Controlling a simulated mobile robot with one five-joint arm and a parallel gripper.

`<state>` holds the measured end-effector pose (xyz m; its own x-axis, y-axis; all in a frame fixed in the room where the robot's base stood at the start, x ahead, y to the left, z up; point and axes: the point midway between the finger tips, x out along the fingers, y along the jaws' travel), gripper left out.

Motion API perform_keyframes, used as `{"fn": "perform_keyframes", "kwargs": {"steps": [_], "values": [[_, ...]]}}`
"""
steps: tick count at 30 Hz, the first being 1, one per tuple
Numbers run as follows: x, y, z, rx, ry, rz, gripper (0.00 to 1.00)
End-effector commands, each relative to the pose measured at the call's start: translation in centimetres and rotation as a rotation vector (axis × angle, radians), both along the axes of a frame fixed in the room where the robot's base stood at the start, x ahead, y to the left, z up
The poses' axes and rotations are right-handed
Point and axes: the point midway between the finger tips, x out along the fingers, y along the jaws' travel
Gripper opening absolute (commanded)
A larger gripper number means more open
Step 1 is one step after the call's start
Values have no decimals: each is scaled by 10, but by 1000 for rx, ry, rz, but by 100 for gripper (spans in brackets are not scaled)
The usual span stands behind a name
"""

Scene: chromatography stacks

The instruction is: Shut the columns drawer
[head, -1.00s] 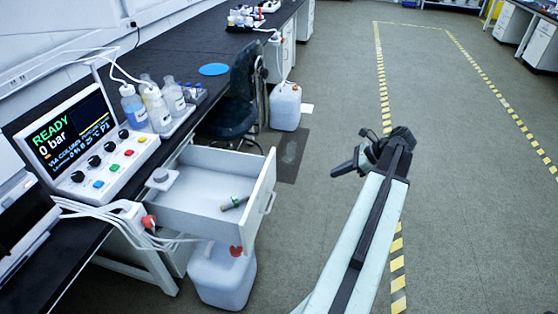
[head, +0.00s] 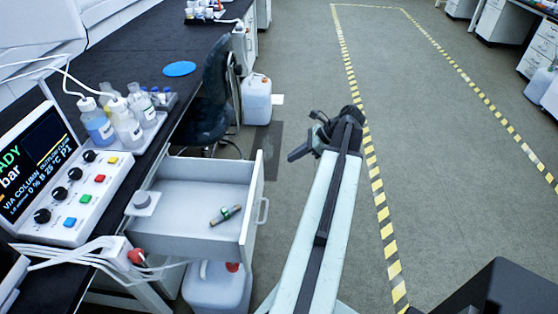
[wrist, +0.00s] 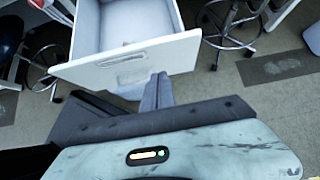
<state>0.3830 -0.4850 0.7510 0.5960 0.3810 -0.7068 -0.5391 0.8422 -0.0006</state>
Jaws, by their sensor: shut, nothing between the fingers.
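The white columns drawer (head: 255,185) stands pulled out under the black bench in the head view. Its grey bar handle (head: 263,212) is on the right face of its front panel. A small column with a green band (head: 225,215) lies inside. My gripper (head: 300,153) is shut and empty, right of and apart from the drawer front. In the wrist view the drawer front (wrist: 185,55) and handle (wrist: 122,60) show beyond my gripper (wrist: 157,85). The exact gap between them is hard to tell.
A white canister with a red cap (head: 215,288) stands below the drawer. A dark chair (head: 210,95) and another canister (head: 256,98) are behind it. An instrument with a screen (head: 70,170) sits on the bench. The floor to the right is clear, with yellow striped tape.

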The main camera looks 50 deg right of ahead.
Motion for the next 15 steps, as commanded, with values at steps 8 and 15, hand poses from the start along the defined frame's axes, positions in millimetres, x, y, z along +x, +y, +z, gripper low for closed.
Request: {"fn": "perform_keyframes", "kwargs": {"steps": [8,15], "values": [[32,20,-51,0,0,-4,0],[64,40,-63,0,0,-6,0]]}}
